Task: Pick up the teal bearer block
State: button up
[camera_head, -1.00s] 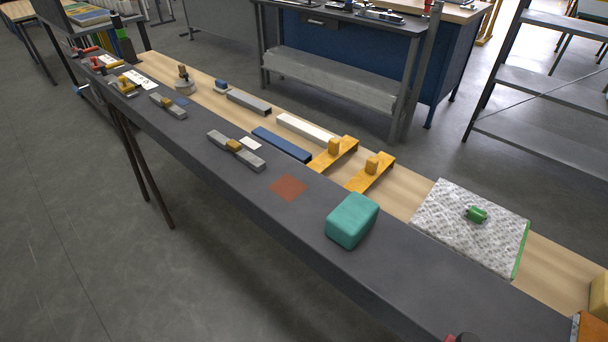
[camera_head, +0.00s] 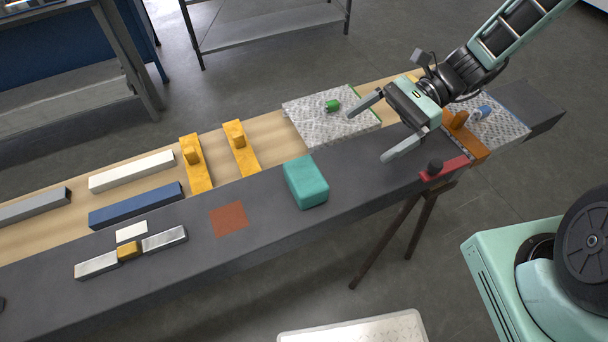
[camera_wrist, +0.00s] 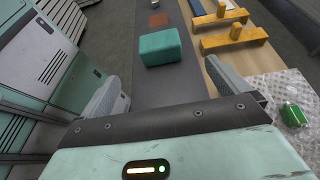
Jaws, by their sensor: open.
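The teal bearer block (camera_head: 306,182) is a rounded box lying on the dark grey bench top, right of a rust-red square patch. It also shows in the wrist view (camera_wrist: 165,46), beyond my open fingers and lying roughly between their directions. My gripper (camera_head: 372,128) is open and empty, above the bench to the right of the block and apart from it. Its two fingers show in the wrist view (camera_wrist: 168,82) at left and right of the palm. Nothing hides the block in either view.
Two yellow-orange brackets (camera_head: 196,165) stand behind the block on the wooden strip. A speckled plate (camera_head: 315,121) with a green part (camera_head: 332,105) lies behind my gripper. A red piece with a black knob (camera_head: 444,170) sits at the front edge. The bench around the block is clear.

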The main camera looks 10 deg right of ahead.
aim_at(308, 174)
jog(key=p+x, duration=0.2)
jog(key=x, duration=0.9)
jog(key=shift+s+a, duration=0.15)
jog(key=shift+a, duration=0.2)
jog(key=p+x, duration=0.1)
jog(key=x, duration=0.3)
jog(key=shift+s+a, duration=0.1)
jog(key=shift+s, duration=0.15)
jog(key=shift+s+a+f, duration=0.1)
jog(key=shift+a+f, duration=0.15)
jog(key=shift+a, duration=0.2)
jog(key=c, duration=0.9)
